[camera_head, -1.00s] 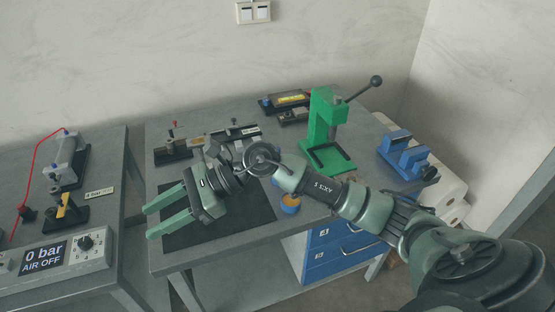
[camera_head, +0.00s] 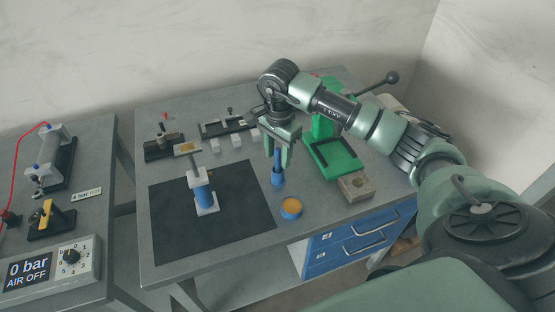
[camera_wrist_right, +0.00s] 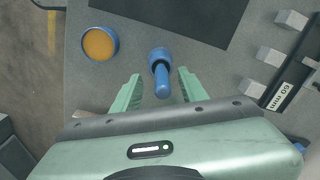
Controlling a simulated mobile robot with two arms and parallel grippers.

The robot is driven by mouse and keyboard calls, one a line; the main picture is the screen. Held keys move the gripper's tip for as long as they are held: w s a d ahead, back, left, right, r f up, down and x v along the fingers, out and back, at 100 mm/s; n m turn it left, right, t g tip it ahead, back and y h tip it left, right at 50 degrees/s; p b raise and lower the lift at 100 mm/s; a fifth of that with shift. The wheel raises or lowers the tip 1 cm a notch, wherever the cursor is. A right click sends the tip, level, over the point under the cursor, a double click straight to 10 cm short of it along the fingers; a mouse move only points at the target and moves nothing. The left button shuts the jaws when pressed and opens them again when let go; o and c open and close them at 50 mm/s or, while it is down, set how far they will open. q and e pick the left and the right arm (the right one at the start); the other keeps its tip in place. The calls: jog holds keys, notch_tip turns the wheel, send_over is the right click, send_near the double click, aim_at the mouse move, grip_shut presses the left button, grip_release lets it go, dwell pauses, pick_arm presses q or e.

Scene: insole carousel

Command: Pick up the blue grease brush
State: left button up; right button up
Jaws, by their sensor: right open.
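The blue grease brush (camera_head: 277,171) stands upright on the table, just right of the black mat. In the right wrist view the brush (camera_wrist_right: 161,78) shows from above, between the two green fingers and apart from both. My right gripper (camera_head: 278,152) points down over the brush, with its fingers open on either side of the handle. It also shows in the right wrist view (camera_wrist_right: 156,88). My left gripper is not in view.
A blue tin of orange grease (camera_head: 291,208) stands close to the brush. The black mat (camera_head: 240,225) bears a blue and white cylinder device (camera_head: 203,192). A green press (camera_head: 332,155) and a wooden block (camera_head: 356,187) stand right of the gripper. Several small light blocks (camera_head: 237,140) stand behind.

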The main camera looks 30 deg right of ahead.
notch_tip(320, 180, down, 3)
jog(key=shift+w+r+p, duration=0.15)
jog(key=shift+p, duration=0.15)
jog(key=shift+f, duration=0.35)
grip_shut()
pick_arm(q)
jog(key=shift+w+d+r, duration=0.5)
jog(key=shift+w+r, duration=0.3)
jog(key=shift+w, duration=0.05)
pick_arm(e)
jog(key=shift+r, duration=0.1)
jog(key=shift+r, duration=0.45)
notch_tip(320, 180, up, 11)
jog(key=b, duration=0.3)
jog(key=shift+w+r, duration=0.1)
jog(key=shift+r, duration=0.05)
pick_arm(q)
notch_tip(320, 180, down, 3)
pick_arm(e)
notch_tip(320, 180, up, 8)
send_over(277, 172)
jog(key=shift+w+d, duration=0.25)
jog(key=shift+d, duration=0.05)
